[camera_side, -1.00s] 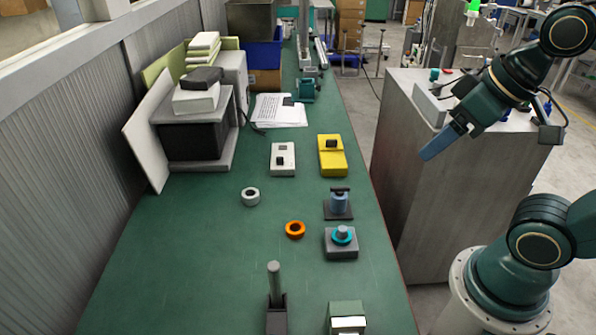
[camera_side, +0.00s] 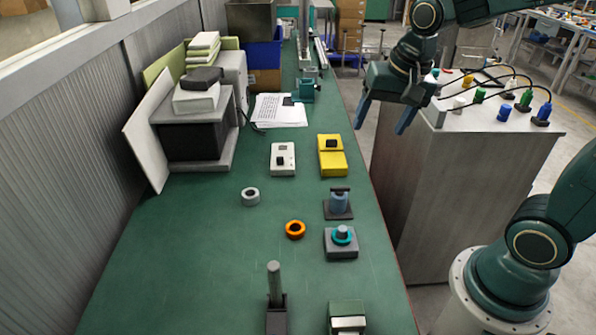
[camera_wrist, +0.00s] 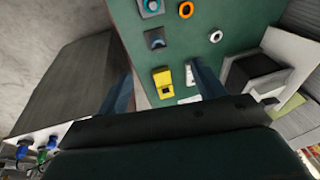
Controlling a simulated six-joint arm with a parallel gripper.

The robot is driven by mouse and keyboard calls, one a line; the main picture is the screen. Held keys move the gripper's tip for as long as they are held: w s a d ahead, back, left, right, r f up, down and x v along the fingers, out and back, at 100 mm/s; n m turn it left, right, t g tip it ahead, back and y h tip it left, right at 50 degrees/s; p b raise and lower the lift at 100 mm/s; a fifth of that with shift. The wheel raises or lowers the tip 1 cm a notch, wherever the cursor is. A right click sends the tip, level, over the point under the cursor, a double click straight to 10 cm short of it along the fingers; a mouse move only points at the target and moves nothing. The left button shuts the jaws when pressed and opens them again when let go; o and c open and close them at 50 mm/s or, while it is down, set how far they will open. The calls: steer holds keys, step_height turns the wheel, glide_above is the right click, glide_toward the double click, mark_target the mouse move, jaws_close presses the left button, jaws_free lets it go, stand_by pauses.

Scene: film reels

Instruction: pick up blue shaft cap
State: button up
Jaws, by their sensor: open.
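The blue shaft cap (camera_side: 339,203) looks like the light blue cylinder with a dark top on a dark square base at the right side of the green bench. It also shows small in the wrist view (camera_wrist: 157,41), its details hard to make out. My gripper (camera_side: 384,117) is open and empty, its two blue fingers pointing down above the bench's right edge, behind and to the right of the cap in the side view. The fingers also show in the wrist view (camera_wrist: 162,70), well apart from the cap.
A grey block with a teal ring (camera_side: 342,242), an orange ring (camera_side: 295,230) and a white ring (camera_side: 251,196) lie near the cap. A yellow box (camera_side: 332,160) and a white box (camera_side: 283,160) stand behind. An upright grey post (camera_side: 274,284) is in front. The bench's left front is clear.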

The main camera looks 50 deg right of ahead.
steer(key=w+d+f+m+g, duration=0.2)
steer(key=w+d+f+m, duration=0.2)
steer(key=w+f+m, duration=0.3)
steer(key=m+g, duration=0.1)
steer(key=m, duration=0.3)
glide_above(341, 187)
step_height(341, 187, down, 11)
steer(key=shift+r, duration=0.15)
step_height(341, 187, down, 8)
steer(key=shift+f, duration=0.3)
steer(key=shift+w+f, duration=0.1)
steer(key=shift+f, duration=2.45)
steer(key=shift+c, duration=0.2)
